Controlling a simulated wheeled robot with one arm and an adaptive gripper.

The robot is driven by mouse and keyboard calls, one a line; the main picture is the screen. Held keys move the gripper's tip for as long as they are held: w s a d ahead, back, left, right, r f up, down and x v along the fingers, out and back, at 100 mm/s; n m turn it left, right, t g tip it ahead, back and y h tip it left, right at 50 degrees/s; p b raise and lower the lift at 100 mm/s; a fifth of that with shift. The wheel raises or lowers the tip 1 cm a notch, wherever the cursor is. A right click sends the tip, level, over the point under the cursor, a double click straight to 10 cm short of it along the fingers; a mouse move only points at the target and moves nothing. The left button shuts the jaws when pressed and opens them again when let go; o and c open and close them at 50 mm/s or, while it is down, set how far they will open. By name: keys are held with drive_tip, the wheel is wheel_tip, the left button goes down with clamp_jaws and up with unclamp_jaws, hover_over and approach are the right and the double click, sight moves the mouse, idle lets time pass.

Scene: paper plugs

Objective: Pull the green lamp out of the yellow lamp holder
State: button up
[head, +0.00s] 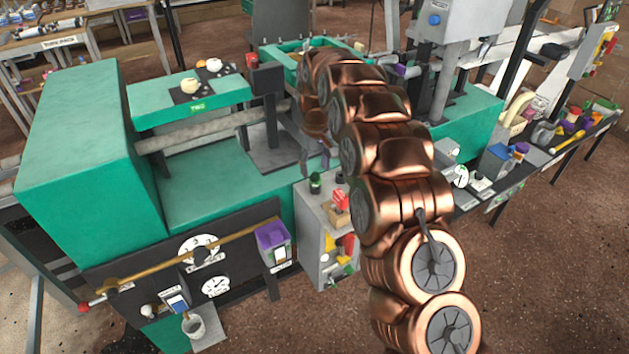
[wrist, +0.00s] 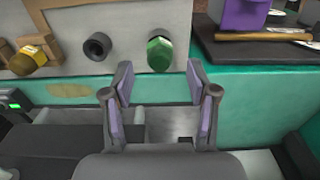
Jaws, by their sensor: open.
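The green lamp (wrist: 159,54) is a faceted green cap on the grey panel (wrist: 130,14), at the upper middle of the wrist view. My gripper (wrist: 160,80) is open and empty, its two purple-padded fingers either side of the lamp's line and apart from it. The lamp lies just beyond the fingertips in the picture. A yellow hexagonal part (wrist: 24,62) sits on the panel at the left, with a dark round socket (wrist: 97,46) between it and the green lamp. No yellow shows around the green lamp's base. In the head view my arm hides most of the gripper.
A large green machine (head: 70,130) fills the left. A grey box (head: 312,222) with red, yellow and green parts stands at its front. A purple box (head: 272,243) and a long brass bar (head: 180,262) are on the black panel. Brown floor is clear at front right.

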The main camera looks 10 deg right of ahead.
sight(315, 182)
drive_tip(key=shift+f+b, duration=0.35)
drive_tip(key=shift+f, duration=0.8)
drive_tip(key=shift+c, duration=0.2)
clamp_jaws()
idle(0.5)
